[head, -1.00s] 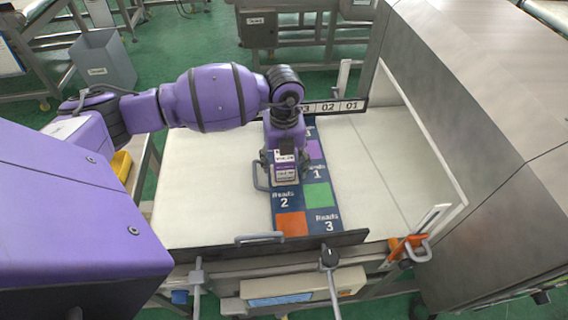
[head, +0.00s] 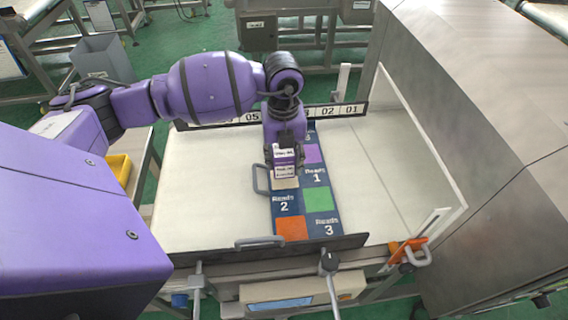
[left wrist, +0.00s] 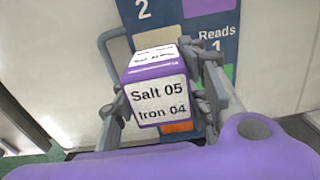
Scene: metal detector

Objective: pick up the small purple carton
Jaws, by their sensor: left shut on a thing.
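The small purple carton (head: 285,157) has white label panels and is held between the fingers of my left gripper (head: 284,148), over the dark board with coloured squares. In the left wrist view the carton (left wrist: 158,92) sits between the two grey fingers of the left gripper (left wrist: 163,104), its label reading "Salt 05" and "Iron 04". The carton appears to be a little above the board, with a pale square showing below it. My right gripper is in neither view.
The dark board (head: 288,226) lies on the white belt (head: 215,190). A grey handle (head: 261,180) stands beside the carton. A number strip (head: 328,111) runs behind, and the steel detector housing (head: 480,130) stands right. The belt's left part is clear.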

